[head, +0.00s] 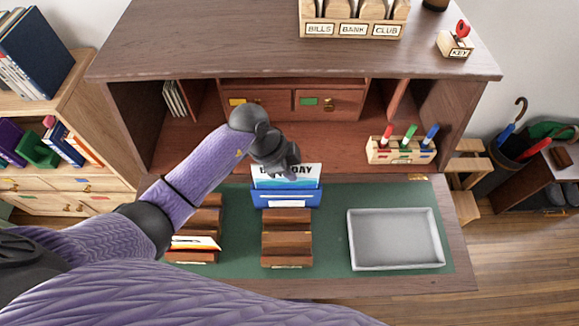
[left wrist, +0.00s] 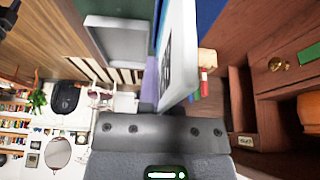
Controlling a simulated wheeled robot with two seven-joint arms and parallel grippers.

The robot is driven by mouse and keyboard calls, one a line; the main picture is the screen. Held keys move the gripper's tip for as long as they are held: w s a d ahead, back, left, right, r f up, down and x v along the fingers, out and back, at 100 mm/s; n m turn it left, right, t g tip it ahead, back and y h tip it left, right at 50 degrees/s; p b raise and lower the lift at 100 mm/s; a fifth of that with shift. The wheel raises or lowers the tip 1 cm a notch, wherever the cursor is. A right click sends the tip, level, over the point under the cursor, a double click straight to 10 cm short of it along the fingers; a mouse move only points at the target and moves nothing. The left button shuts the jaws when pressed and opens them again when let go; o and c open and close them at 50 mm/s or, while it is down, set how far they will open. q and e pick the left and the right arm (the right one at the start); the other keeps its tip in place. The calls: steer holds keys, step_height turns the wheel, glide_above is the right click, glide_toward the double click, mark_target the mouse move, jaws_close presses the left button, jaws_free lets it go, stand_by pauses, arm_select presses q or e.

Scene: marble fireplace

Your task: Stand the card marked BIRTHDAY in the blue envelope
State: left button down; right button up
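The white card (head: 308,171) stands upright with its lower part hidden behind the front of the blue envelope (head: 287,198). Its printed word shows only as a B and "DAY", the middle covered by my gripper. The envelope stands at the back of the middle wooden rack (head: 287,245). My left gripper (head: 292,158) is at the card's top edge and appears shut on it. In the left wrist view the card (left wrist: 181,60) rises from between the finger pieces (left wrist: 161,118), its far end out of view. My right gripper is not in view.
An empty grey tray (head: 396,266) lies right on the green mat (head: 335,265). Another rack (head: 192,256) with envelopes stands left, partly behind my arm. A holder with colored markers (head: 400,154) stands back right. The desk's upper shelf (head: 200,40) overhangs behind.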

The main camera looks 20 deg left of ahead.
mark_target(296, 188)
arm_select(q)
steer(key=shift+f, duration=0.4)
steer(key=shift+f+b, duration=0.95)
steer(key=shift+f, duration=0.6)
steer(key=shift+f, duration=0.3)
steer(key=c, duration=0.7)
jaws_free()
steer(key=shift+c, duration=0.2)
steer(key=shift+r, duration=0.15)
step_height(296, 188, up, 9)
steer(key=p, duration=0.9)
steer(key=shift+f, duration=0.2)
steer(key=shift+r+p, duration=0.2)
steer(key=shift+p, duration=0.3)
steer(key=shift+f, duration=0.15)
